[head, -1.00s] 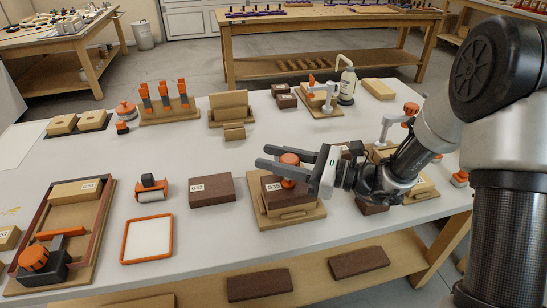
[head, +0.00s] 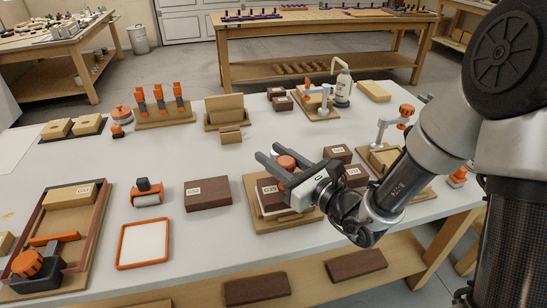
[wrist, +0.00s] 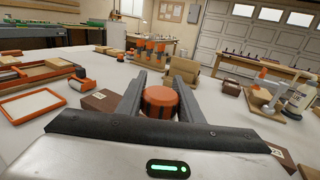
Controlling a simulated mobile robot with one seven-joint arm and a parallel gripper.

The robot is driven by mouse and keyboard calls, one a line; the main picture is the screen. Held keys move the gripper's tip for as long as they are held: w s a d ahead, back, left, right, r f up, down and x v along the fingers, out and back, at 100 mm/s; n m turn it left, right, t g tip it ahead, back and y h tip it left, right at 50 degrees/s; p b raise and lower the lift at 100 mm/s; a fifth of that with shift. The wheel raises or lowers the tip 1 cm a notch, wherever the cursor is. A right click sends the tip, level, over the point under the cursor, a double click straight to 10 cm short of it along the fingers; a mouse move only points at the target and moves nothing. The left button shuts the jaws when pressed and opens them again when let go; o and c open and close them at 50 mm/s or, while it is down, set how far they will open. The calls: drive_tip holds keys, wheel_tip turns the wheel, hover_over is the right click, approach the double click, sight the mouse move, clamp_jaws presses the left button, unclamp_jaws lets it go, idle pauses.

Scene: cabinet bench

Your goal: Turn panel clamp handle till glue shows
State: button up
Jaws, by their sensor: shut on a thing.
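An orange round handle (head: 287,162) stands upright over a dark brown block labelled G35 (head: 268,190), on a light wooden board (head: 262,221). My gripper (head: 266,151) reaches over the block from the right, with its two fingers around the handle. In the wrist view the ribbed orange handle (wrist: 160,101) sits between the two dark fingers (wrist: 161,76), which close on its sides. A thin pale strip shows along the block's lower edge beside my gripper; I cannot tell whether it is glue. My gripper hides the block's right part.
A brown block (head: 208,194) and an orange-framed white pad (head: 143,243) lie to the left. A wooden frame with an orange-knobbed clamp (head: 28,264) is at far left. Labelled brown blocks (head: 338,153) and a lamp-like white stand (head: 388,128) are close on the right.

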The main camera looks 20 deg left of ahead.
sight(293, 165)
idle(0.4)
drive_tip(key=o, duration=1.1)
drive_tip(key=shift+c, duration=0.2)
drive_tip(key=p+v, duration=0.1)
drive_tip(key=v, duration=0.1)
drive_tip(key=p+v, duration=0.1)
drive_tip(key=v, duration=0.1)
drive_tip(key=r+p+v, duration=0.1)
drive_tip(key=v, duration=0.1)
drive_tip(key=shift+d, duration=0.2)
drive_tip(key=p, duration=0.3)
drive_tip(key=shift+s+d+f, duration=0.1)
drive_tip(key=shift+s+d, duration=0.15)
drive_tip(key=shift+d, duration=0.15)
drive_tip(key=s+d+p, duration=0.1)
drive_tip(key=p, duration=0.2)
drive_tip(key=p+v, duration=0.4)
drive_tip(key=v, duration=0.4)
drive_tip(key=shift+s+d+f, duration=0.15)
drive_tip(key=shift+d+f, duration=0.25)
drive_tip(key=shift+f, duration=0.05)
